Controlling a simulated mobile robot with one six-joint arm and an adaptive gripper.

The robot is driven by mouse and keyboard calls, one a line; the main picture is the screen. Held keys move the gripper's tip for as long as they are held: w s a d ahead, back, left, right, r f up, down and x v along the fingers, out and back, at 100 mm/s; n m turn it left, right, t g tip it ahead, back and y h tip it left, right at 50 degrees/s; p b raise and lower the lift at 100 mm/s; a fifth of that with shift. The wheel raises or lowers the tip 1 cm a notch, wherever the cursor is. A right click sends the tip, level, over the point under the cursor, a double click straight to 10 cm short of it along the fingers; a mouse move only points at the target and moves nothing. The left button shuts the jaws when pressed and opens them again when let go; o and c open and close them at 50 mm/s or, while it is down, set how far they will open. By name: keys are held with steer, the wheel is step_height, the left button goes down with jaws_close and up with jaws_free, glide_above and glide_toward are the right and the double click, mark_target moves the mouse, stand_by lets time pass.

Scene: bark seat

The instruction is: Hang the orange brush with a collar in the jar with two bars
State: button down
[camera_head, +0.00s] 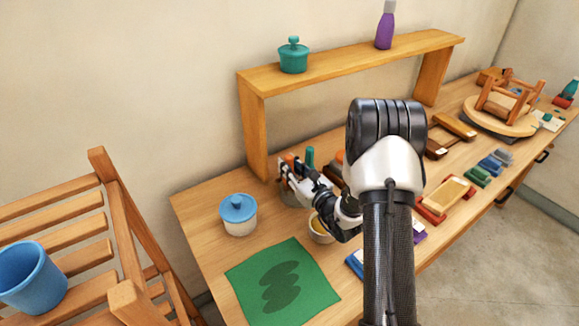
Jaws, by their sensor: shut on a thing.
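My gripper (288,170) is at the back of the table, in front of the shelf's left leg, and is shut on a small orange thing (289,158), which I take for the orange brush. Only a bit of orange shows between the fingers; its collar is hidden. A dark green upright handle (310,157) stands just right of the gripper. Whether the brush touches the jar cannot be told.
A white pot with blue lid (238,228) stands left of the gripper, a green mat (250,268) in front. A small bowl (319,230) sits under my wrist. The wooden shelf (257,135) rises behind. My arm hides the table's middle. Bare table lies left of the pot.

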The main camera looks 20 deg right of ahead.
mark_target(289, 156)
steer(key=shift+f, duration=0.15)
steer(key=c, duration=1.3)
jaws_free()
steer(key=shift+c, duration=0.2)
steer(key=shift+o, duration=0.5)
steer(key=shift+o, duration=1)
steer(key=shift+r+p, duration=2.3)
steer(key=shift+r, duration=1.3)
